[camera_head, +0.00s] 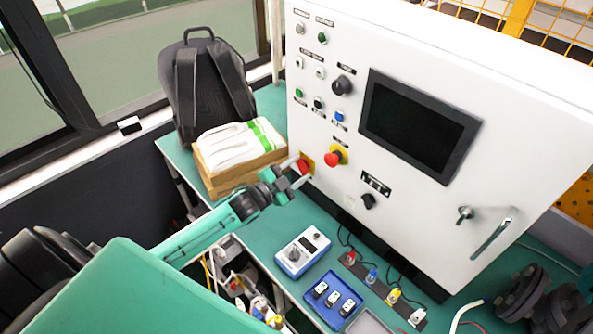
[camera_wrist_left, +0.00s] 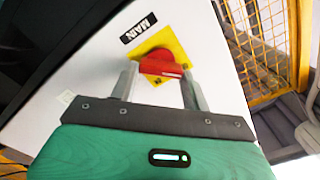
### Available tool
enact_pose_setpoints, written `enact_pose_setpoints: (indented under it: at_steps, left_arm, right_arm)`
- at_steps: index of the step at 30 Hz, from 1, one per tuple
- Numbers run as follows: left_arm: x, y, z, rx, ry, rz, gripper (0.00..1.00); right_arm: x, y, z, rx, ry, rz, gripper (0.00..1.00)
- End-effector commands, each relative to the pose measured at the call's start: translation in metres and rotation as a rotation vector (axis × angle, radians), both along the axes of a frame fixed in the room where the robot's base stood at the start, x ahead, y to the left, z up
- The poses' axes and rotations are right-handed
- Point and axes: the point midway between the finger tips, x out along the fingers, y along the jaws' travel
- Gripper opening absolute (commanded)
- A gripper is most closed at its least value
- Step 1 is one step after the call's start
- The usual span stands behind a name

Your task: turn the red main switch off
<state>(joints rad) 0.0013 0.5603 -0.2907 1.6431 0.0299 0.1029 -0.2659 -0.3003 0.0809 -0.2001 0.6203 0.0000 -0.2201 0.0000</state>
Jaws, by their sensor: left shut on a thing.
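The red main switch (camera_head: 304,166) sits on a yellow plate at the lower left of the white cabinet front. In the left wrist view the red knob (camera_wrist_left: 160,65) shows under a black label reading MAIN (camera_wrist_left: 139,28). My left gripper (camera_head: 292,178) is at the switch, its two fingers on either side of the knob in the left wrist view (camera_wrist_left: 161,82), shut on it. The gripper's fingers cover part of the switch in the head view. My right gripper is not in view.
A red mushroom button (camera_head: 334,156) on yellow sits close right of the switch. The white cabinet (camera_head: 420,50) carries a dark screen (camera_head: 418,125) and a door handle (camera_head: 490,232). A wooden box (camera_head: 222,178) stands left of the gripper. A blue tray (camera_head: 318,291) lies below.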

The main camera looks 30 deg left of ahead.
Motion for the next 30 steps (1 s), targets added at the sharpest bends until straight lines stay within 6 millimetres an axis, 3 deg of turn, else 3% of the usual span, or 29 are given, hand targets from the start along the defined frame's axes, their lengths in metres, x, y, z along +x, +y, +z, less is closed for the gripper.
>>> enact_pose_setpoints:
  at_steps: [1, 3, 4, 16, 30]
  left_arm:
    - [0.000, 0.000, -0.001, -0.002, 0.004, 0.000, 0.53]
    - [0.000, 0.000, -0.001, -0.001, 0.003, 0.001, 0.67]
    - [0.000, 0.000, -0.001, -0.001, 0.003, 0.001, 0.69]
    - [-0.007, 0.002, -0.002, 0.000, 0.002, 0.000, 0.69]
    - [-0.074, 0.026, -0.004, -0.001, 0.004, 0.001, 0.69]
  right_arm:
    - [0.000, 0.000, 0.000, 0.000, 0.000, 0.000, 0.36]
    - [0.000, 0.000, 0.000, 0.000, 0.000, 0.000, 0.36]
    - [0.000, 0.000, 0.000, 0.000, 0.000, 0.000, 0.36]
    - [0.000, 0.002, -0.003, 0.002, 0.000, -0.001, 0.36]
    - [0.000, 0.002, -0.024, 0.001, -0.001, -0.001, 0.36]
